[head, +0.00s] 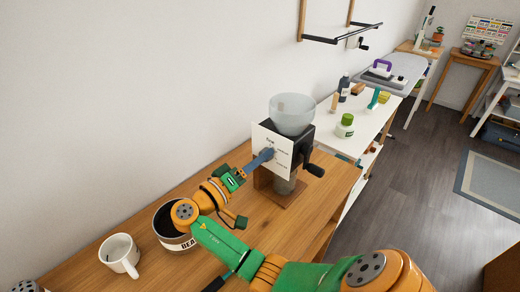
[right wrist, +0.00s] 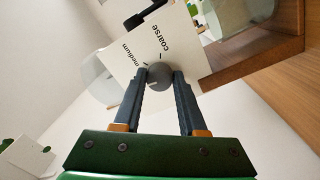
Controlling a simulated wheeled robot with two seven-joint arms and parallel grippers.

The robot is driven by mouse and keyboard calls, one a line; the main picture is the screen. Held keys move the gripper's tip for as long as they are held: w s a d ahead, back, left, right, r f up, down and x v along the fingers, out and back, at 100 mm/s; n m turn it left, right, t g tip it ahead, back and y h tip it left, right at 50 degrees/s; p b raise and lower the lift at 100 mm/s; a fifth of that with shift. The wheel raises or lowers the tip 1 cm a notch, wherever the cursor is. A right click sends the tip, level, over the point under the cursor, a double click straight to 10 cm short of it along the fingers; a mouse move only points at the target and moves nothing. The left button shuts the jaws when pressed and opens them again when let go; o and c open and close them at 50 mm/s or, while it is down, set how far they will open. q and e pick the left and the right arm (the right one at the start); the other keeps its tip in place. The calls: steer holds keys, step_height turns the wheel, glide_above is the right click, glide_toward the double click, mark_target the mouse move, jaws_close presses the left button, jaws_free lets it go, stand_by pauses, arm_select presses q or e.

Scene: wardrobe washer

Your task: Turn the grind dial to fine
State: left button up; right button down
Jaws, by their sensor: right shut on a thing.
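The grinder has a clear hopper (head: 292,114), a dark body (head: 299,138) and a white dial plate (head: 262,137) on its front. My right gripper (head: 267,154) reaches the plate from the left. In the right wrist view its two fingers stand on either side of the round grey grind dial (right wrist: 159,77) and are shut on it. The words "medium" and "coarse" show on the plate (right wrist: 178,57) beside the dial. The dial's pointer is not clear, and the fine mark cannot be made out there. My left gripper is not in view.
A crank handle (head: 316,170) sticks out on the grinder's right. A bean canister (head: 174,236) and a white mug (head: 120,252) stand on the wooden counter (head: 206,271) to the left. A green-capped jar (head: 345,126) stands on the white shelf behind.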

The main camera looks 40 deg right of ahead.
steer(key=shift+r+n+p, duration=0.15)
steer(key=shift+n+p, duration=0.2)
steer(key=shift+n, duration=0.45)
steer(key=shift+c, duration=2.3)
jaws_free()
steer(key=a+b, duration=0.3)
steer(key=a, duration=0.4)
steer(key=shift+s+f, duration=0.2)
steer(key=shift+f, duration=0.05)
